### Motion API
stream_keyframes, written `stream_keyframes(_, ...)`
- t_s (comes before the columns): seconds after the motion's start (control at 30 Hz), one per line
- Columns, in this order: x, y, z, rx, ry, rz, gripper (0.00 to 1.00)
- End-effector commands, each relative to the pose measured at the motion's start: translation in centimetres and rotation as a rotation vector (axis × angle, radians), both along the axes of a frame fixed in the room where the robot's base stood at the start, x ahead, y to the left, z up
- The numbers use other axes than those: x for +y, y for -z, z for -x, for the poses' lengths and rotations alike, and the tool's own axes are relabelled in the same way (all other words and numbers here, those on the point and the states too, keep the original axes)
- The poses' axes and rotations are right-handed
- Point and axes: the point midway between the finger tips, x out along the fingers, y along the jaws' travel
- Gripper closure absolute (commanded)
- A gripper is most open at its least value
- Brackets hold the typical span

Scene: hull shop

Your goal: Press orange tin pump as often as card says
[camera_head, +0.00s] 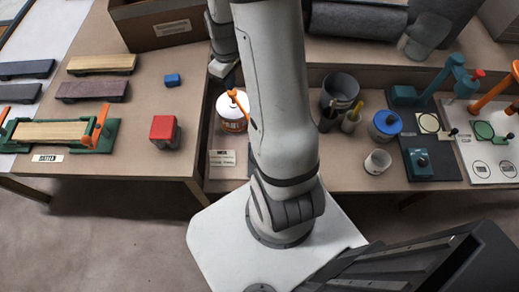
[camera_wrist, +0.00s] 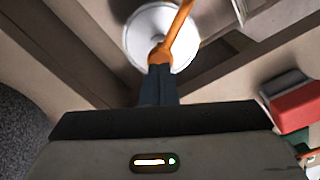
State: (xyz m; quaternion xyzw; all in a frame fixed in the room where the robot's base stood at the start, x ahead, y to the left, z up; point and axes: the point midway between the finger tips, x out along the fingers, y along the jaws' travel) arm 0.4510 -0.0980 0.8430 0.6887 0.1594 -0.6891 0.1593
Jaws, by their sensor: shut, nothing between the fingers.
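The orange tin (camera_head: 231,120) is white with an orange band and stands on the bench just left of my arm in the head view. Its orange pump (camera_head: 238,101) rises from the lid. In the wrist view the white lid (camera_wrist: 137,38) and the orange pump (camera_wrist: 172,40) lie straight ahead of my gripper (camera_wrist: 158,72). The dark fingertips are shut and empty, at the pump's head; whether they touch it I cannot tell. The card (camera_head: 222,158) lies in front of the tin; its writing is too small to read.
A red block (camera_head: 163,128) and a small blue block (camera_head: 172,80) are on the left table. A blue-lidded tin (camera_head: 385,125), a white cup (camera_head: 377,162) and a dark pot (camera_head: 340,90) stand right of my arm. A cardboard box (camera_head: 160,25) is behind.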

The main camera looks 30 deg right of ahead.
Motion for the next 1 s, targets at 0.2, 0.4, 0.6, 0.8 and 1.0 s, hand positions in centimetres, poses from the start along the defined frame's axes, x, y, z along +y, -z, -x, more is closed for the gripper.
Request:
stream_keyframes(0.2, 0.0, 0.0, 0.0, 0.000, 0.000, 0.000, 1.00)
stream_keyframes(0.4, 0.0, -0.3, 0.0, -0.001, 0.000, 0.000, 1.00)
stream_keyframes(0.6, 0.0, -2.2, 0.0, -0.001, 0.000, 0.000, 1.00)
stream_keyframes(0.8, 0.0, -4.2, 0.0, -0.001, 0.000, 0.000, 1.00)
stream_keyframes(1.0, 0.0, -6.0, 0.0, -0.001, 0.000, 0.000, 1.00)
